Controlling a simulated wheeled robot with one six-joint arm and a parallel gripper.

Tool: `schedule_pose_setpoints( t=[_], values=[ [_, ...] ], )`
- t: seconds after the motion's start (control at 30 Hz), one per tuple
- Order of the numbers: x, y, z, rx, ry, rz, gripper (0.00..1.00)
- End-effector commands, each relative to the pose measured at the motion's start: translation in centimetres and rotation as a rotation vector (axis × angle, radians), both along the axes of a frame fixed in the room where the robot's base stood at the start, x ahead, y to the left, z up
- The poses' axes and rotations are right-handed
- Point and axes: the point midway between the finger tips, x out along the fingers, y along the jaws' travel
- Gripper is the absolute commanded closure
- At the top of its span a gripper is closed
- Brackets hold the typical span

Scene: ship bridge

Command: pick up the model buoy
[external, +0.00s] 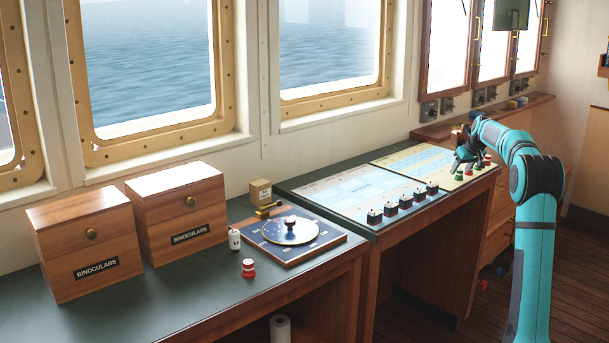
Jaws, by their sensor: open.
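A small red-and-white piece (248,268), shaped like a model buoy, stands upright on the dark green desk (190,300), in front of the compass board. Several small red and green pieces (487,159) stand at the right end of the chart panel; they may also be buoys, but they are too small to tell. My gripper (461,163) is open at that right end, low over the panel beside these pieces. It is far to the right of the red-and-white piece. Its fingertips are small and partly hidden, so I cannot see whether they touch anything.
A white cylinder (234,239) and a compass board (327,240) stand close to the red-and-white piece. Two wooden binocular boxes (85,240) stand at the left. A row of dark-and-white pieces (405,201) lines the chart's front edge. The desk's front left is clear.

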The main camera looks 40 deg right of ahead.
Motion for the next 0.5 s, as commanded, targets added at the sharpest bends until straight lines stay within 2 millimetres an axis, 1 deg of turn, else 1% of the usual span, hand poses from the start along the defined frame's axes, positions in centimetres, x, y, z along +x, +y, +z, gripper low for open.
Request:
schedule_pose_setpoints(
  t=[0.03,0.1,0.2,0.37,0.4,0.47,0.5],
  values=[
    [0.4,-0.1,-0.8,0.002,0.002,0.0,0.46],
    [0.7,-0.3,-1.4,0.002,0.002,0.0,0.46],
    [1.0,-0.4,-1.8,-0.001,0.0,0.0,0.46],
    [1.0,-0.4,-1.8,-0.001,0.0,0.0,0.46],
    [0.9,-0.4,-1.8,-0.001,0.0,0.0,0.47],
    [0.9,-0.4,-1.8,-0.001,0.0,0.0,0.59],
    [0.9,-0.4,-1.8,-0.001,0.0,0.0,0.67]
  ],
)
